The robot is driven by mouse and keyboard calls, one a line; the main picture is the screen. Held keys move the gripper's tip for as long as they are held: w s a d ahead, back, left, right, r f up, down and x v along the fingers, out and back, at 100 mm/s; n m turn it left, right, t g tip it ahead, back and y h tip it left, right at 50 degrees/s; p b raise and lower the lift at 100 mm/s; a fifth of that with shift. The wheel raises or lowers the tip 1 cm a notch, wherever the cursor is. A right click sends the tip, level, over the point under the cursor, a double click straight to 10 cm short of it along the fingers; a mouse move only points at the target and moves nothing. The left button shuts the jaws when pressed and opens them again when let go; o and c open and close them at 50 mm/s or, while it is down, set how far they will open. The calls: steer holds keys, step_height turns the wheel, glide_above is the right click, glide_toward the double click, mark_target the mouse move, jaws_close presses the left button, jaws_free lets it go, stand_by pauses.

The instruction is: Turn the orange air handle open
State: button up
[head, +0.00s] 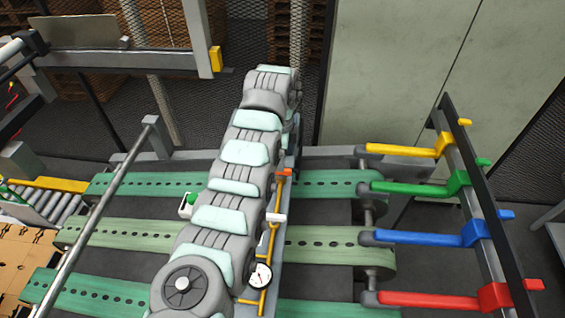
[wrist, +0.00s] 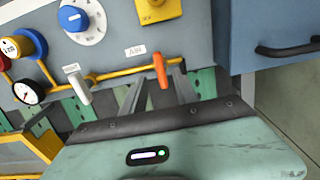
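The orange air handle (wrist: 160,70) sits on a yellow pipe beneath a white AIR label (wrist: 135,50) in the wrist view. It points mostly downward, slightly tilted. It shows as a small orange piece beside my arm in the head view (head: 283,172). My gripper (wrist: 158,86) has a pale green body at the bottom of the wrist view. Its two grey fingers look spread apart, with the handle's lower end appearing between them. Contact with the handle cannot be told. My arm hides the gripper in the head view.
A white handle (wrist: 77,85) hangs on the same pipe, left of the orange one. A pressure gauge (wrist: 28,92) and a blue knob (wrist: 73,18) are nearby. Green perforated belts (head: 325,244) lie below. Coloured levers (head: 430,300) stand at right.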

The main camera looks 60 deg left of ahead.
steer(key=shift+f+p, duration=0.45)
steer(key=shift+f, duration=1.7)
jaws_close()
